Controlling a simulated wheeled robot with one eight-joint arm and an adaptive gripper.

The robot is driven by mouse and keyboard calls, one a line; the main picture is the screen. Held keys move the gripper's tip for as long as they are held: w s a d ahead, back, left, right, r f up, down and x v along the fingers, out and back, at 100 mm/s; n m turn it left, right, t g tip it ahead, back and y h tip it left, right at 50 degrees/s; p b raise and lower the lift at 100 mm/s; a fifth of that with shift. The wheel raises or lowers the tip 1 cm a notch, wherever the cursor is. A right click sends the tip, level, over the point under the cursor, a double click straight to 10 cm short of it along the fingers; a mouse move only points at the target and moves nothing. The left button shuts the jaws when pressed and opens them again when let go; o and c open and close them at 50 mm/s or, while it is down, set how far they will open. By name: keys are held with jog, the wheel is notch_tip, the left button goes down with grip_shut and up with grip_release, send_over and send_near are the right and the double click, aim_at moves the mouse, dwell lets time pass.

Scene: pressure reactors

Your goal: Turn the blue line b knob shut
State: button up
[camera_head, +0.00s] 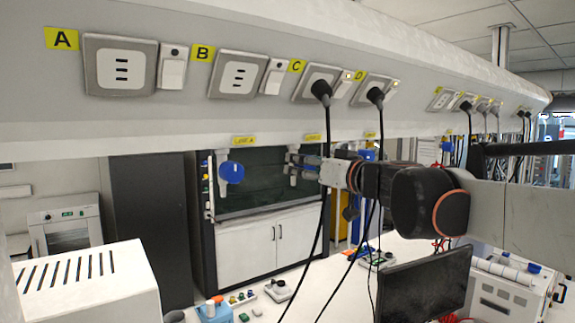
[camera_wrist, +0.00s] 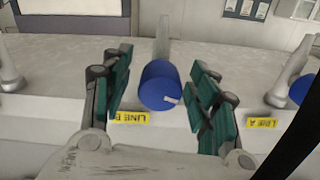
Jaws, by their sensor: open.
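In the wrist view the blue line B knob (camera_wrist: 158,88) sits between the two green-padded fingers of my gripper (camera_wrist: 161,95). The fingers are open, with a visible gap on each side of the knob. A small pale mark shows on the knob's face. The yellow LINE B label (camera_wrist: 130,118) appears upside down beside it, partly behind the left finger. In the head view my gripper (camera_head: 303,165) is at the line B fitting, below its yellow label (camera_head: 313,138); the knob itself cannot be made out there.
The blue line A knob (camera_head: 231,171) hangs to the left, and shows at the wrist view's right edge (camera_wrist: 301,91). Black cables (camera_head: 328,190) hang from sockets close to my arm. A monitor (camera_head: 425,286) and white box (camera_head: 85,284) stand on the bench below.

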jog(key=shift+w+a, duration=0.1)
jog(key=shift+w, duration=0.05)
jog(key=shift+s+r, duration=0.1)
jog(key=shift+s, duration=0.1)
jog(key=shift+c, duration=0.7)
jog(key=c, duration=0.9)
